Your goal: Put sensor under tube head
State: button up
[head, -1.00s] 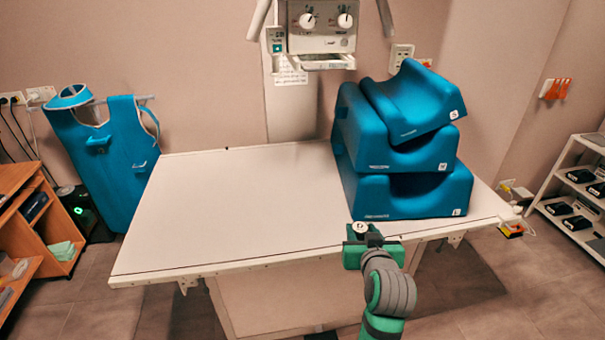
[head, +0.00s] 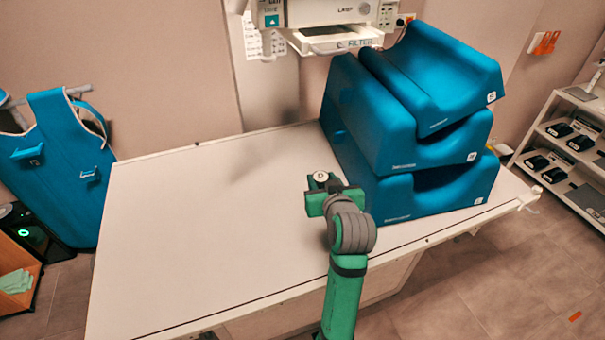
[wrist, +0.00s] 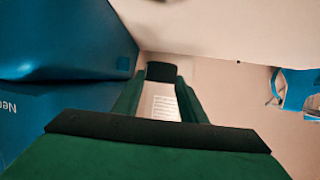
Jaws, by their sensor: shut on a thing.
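My gripper (head: 328,192) is over the table (head: 190,230), left of the blue cushions. It is shut on a small dark sensor (head: 320,177) with a round, pale top. In the wrist view the sensor (wrist: 162,72) shows as a dark block between the green fingertips. The tube head (head: 330,14) is at the top of the head view, beyond and above my gripper; its upper part is cut off by the frame. The sensor is well apart from it, on the near side. The tube head is not clearly seen in the wrist view.
Stacked blue cushions (head: 425,145) fill the table's right part, close to my gripper; they also fill the left of the wrist view (wrist: 60,60). The table's left and middle are clear. A blue apron (head: 60,165) hangs at left. A shelf rack (head: 570,140) stands at right.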

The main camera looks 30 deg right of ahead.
jog(key=f+x, duration=0.1)
jog(key=x, duration=0.9)
jog(key=s+f+x, duration=0.1)
jog(key=x, duration=0.4)
jog(key=shift+w+f, duration=0.25)
jog(key=shift+f, duration=0.2)
jog(key=shift+w+d+f, duration=0.15)
jog(key=shift+w+f, duration=0.3)
jog(key=shift+f, duration=0.15)
jog(key=shift+w+f, duration=0.1)
jog(key=shift+f, duration=1.45)
jog(key=o, duration=1.1)
jog(key=shift+f, duration=0.15)
